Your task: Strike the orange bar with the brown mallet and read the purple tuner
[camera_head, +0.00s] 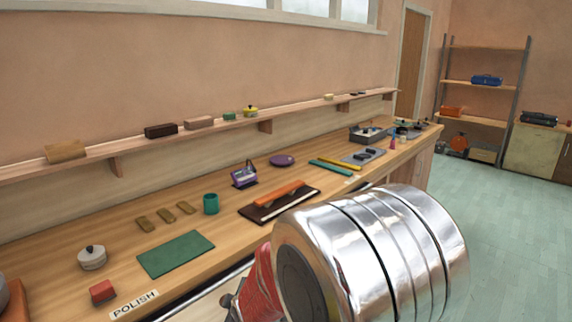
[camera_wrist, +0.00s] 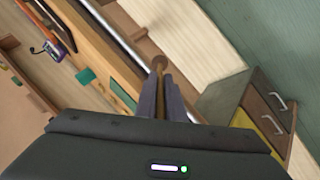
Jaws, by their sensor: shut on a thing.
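The orange bar (camera_head: 278,193) lies on a dark brown base (camera_head: 255,213) on the workbench. The purple tuner (camera_head: 243,178) stands just behind and left of it, its face too small to read. In the wrist view the tuner (camera_wrist: 50,50) is at the upper left, and part of the orange bar (camera_wrist: 60,33) shows beside it. My gripper (camera_wrist: 161,90) is shut on the brown mallet (camera_wrist: 160,63), whose round head sticks out beyond the fingertips, clear of the bar. In the head view my arm hides the gripper and mallet.
Teal and yellow sticks (camera_head: 340,163) lie behind right. A wall shelf (camera_head: 85,156) runs above the bench. The wrist view shows a drawer cabinet (camera_wrist: 240,100) at right. Open floor (camera_head: 510,190) lies right.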

